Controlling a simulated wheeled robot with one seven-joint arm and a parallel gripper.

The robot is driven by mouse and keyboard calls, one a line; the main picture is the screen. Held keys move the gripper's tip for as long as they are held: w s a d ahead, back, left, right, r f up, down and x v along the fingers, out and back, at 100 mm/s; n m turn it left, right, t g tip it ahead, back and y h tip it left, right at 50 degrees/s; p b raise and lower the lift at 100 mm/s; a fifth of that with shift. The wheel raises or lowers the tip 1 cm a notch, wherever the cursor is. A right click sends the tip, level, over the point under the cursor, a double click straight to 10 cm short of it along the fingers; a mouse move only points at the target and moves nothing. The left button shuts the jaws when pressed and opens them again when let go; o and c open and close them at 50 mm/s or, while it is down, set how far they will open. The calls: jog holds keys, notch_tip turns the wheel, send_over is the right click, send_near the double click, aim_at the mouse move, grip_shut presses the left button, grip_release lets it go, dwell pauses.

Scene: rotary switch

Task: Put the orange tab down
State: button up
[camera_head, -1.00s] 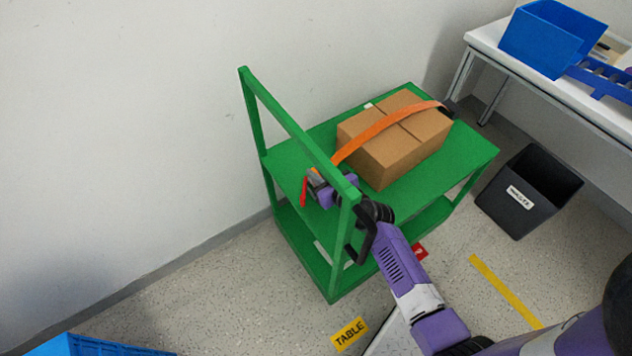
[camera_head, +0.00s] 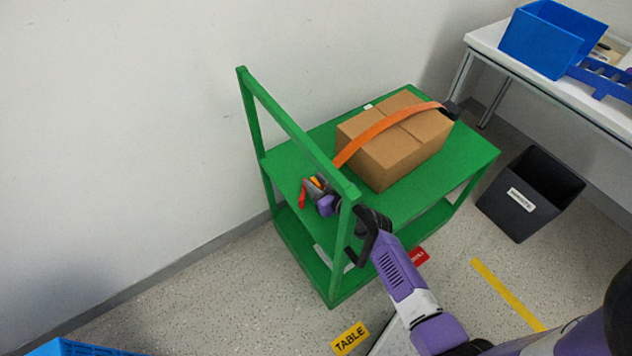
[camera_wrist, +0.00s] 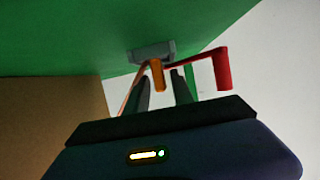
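The orange tab (camera_wrist: 157,75) hangs from a grey buckle (camera_wrist: 153,50) at the green surface in the wrist view. It also shows small in the head view (camera_head: 315,182). A red lever (camera_wrist: 223,70) is to its right, and it shows in the head view (camera_head: 303,196). My gripper (camera_wrist: 162,85) has its two fingers apart, with the tab's lower end between or just in front of them. A gap shows on the tab's right; contact on the left is unclear. In the head view my gripper (camera_head: 318,188) is at the cart's near left end, by the upright frame.
An orange strap (camera_head: 385,125) crosses a cardboard box (camera_head: 390,158) on the green cart (camera_head: 455,160). The cart's upright frame (camera_head: 297,133) stands close to my arm. A black bin (camera_head: 530,195) and a white table (camera_head: 480,40) are at right.

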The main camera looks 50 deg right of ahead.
jog(key=shift+a+r, duration=0.1)
jog(key=shift+a, duration=0.05)
jog(key=shift+s+a+r, duration=0.1)
jog(key=shift+s, duration=0.05)
jog(key=v, duration=1.1)
jog(key=shift+s+r, duration=0.1)
jog(key=shift+s, duration=0.15)
